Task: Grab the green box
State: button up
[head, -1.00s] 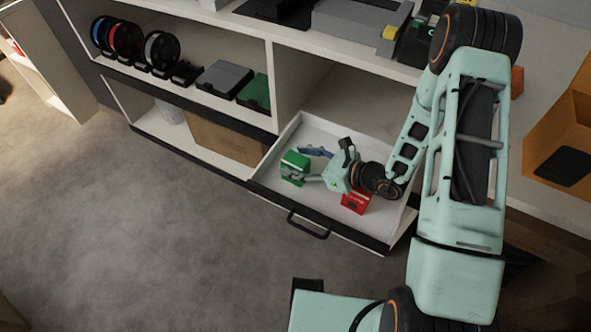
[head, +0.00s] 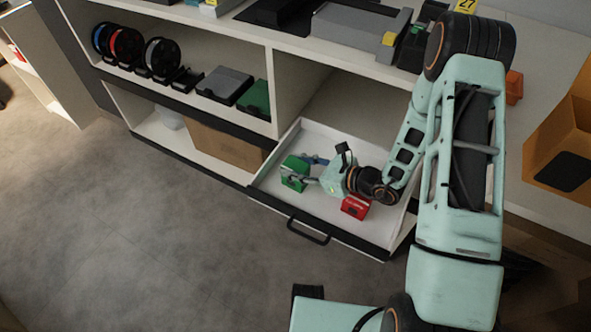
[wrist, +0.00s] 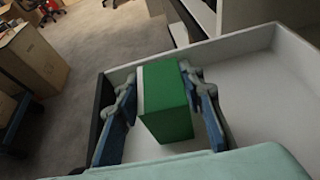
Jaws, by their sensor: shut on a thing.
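The green box (head: 294,172) is at the left side of the open white drawer (head: 333,229) in the head view. My gripper (head: 298,176) reaches in from the right and is shut on it. In the wrist view the green box (wrist: 168,100) sits between the two blue-padded fingers of my gripper (wrist: 165,100). One finger is on each side of it, and it has a pale strip on its left edge. Whether its underside touches the drawer floor cannot be told.
A red box (head: 355,206) lies in the drawer under my wrist. The drawer's walls surround the boxes, and its black handle (head: 308,230) faces the open floor. Shelves with spools (head: 161,58) stand at the left, and an orange bin (head: 567,150) stands at the right.

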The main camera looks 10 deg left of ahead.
jog(key=shift+r, duration=0.45)
notch_tip(320, 180, up, 2)
jog(key=shift+r+p, duration=0.25)
jog(key=shift+p, duration=0.25)
jog(key=s+d+r+p, duration=0.2)
jog(key=s+r+p, duration=0.7)
jog(key=s, duration=0.4)
jog(key=shift+s+r+p, duration=0.35)
jog(key=shift+s, duration=0.05)
